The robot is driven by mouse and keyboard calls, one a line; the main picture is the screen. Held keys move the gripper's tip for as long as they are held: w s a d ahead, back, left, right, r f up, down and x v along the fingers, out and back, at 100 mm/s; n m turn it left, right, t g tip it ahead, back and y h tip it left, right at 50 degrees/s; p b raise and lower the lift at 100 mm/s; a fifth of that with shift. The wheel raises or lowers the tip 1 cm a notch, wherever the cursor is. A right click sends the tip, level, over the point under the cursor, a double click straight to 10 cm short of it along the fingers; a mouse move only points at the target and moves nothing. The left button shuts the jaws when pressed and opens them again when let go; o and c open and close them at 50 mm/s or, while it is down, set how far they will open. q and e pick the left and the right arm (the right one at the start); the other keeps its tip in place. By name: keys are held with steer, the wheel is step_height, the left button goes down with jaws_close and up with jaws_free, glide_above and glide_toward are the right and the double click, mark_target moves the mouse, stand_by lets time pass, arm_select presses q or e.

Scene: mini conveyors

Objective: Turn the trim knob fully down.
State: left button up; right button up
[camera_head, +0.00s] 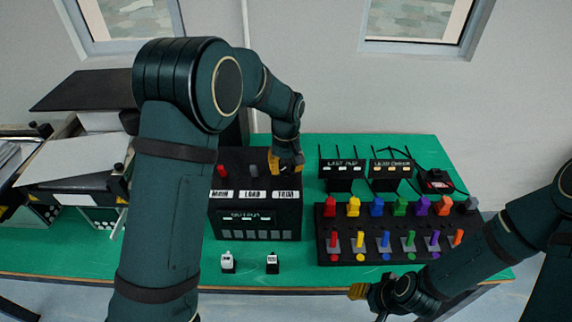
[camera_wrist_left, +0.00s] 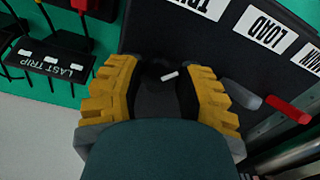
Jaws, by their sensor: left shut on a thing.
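The trim knob (camera_wrist_left: 168,82) is a dark knob with a short white mark, seen in the left wrist view beside the partly cut-off TRIM label (camera_wrist_left: 203,7). The yellow-padded fingers of my left gripper (camera_wrist_left: 160,95) are shut on it from both sides. In the head view my left gripper (camera_head: 286,163) reaches down onto the top right of the black control box (camera_head: 257,228), above its TRIM label (camera_head: 287,195), and hides the knob. My right gripper (camera_head: 362,292) is low in the head view, away from the box; whether it is open is unclear.
A red lever (camera_head: 222,171) and a grey lever (camera_head: 254,171) stand left of my left gripper on the box. A panel of coloured switches (camera_head: 352,257) lies right. Two small white-topped blocks (camera_head: 228,262) stand in front on the green table (camera_head: 180,258).

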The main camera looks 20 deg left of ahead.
mark_target(286, 167)
arm_select(q)
steer(key=n+p, duration=0.1)
steer(key=n, duration=0.3)
steer(key=shift+n, duration=0.3)
steer(key=shift+s+n+p, duration=0.1)
steer(key=shift+n+p, duration=0.65)
steer(key=shift+n, duration=1.15)
steer(key=shift+f, duration=0.1)
steer(key=o, duration=1.2)
step_height(286, 167, up, 12)
steer(key=shift+r, duration=0.1)
